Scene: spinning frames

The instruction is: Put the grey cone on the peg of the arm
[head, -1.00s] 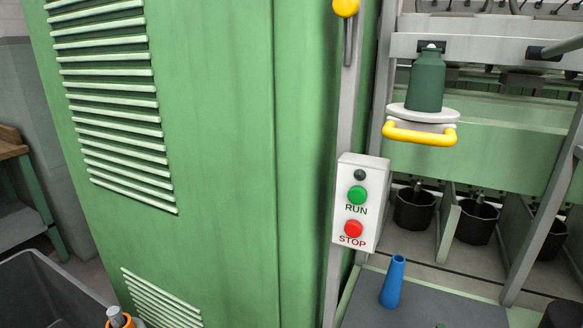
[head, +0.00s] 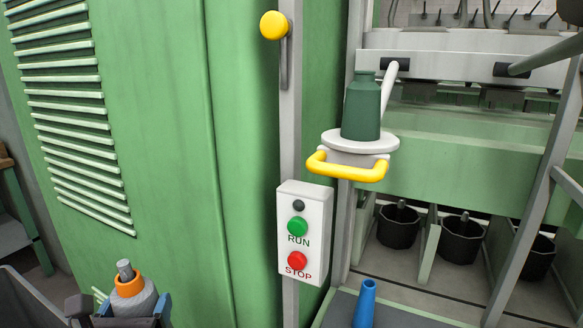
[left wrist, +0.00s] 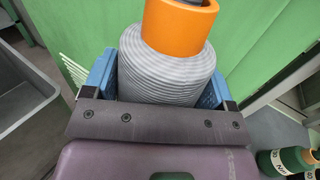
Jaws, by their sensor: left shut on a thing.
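The grey cone (head: 133,302), with an orange band and a grey tip at its top, is upright at the lower left of the head view. My left gripper (head: 118,312) is shut on it. In the left wrist view the grey cone (left wrist: 170,70) stands between the blue fingers of the left gripper (left wrist: 160,80). The arm (head: 350,166), with a round white plate and yellow handle, is up and to the right, well apart from the cone. A dark green bottle-shaped piece (head: 362,106) stands on its plate. No bare peg shows there. My right gripper is out of view.
A white RUN/STOP box (head: 303,232) and a post with a yellow knob (head: 274,25) lie between cone and arm. A blue cone (head: 364,303) stands below the arm. Black pots (head: 398,226) sit behind. Dark green cones (left wrist: 285,160) show in the left wrist view.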

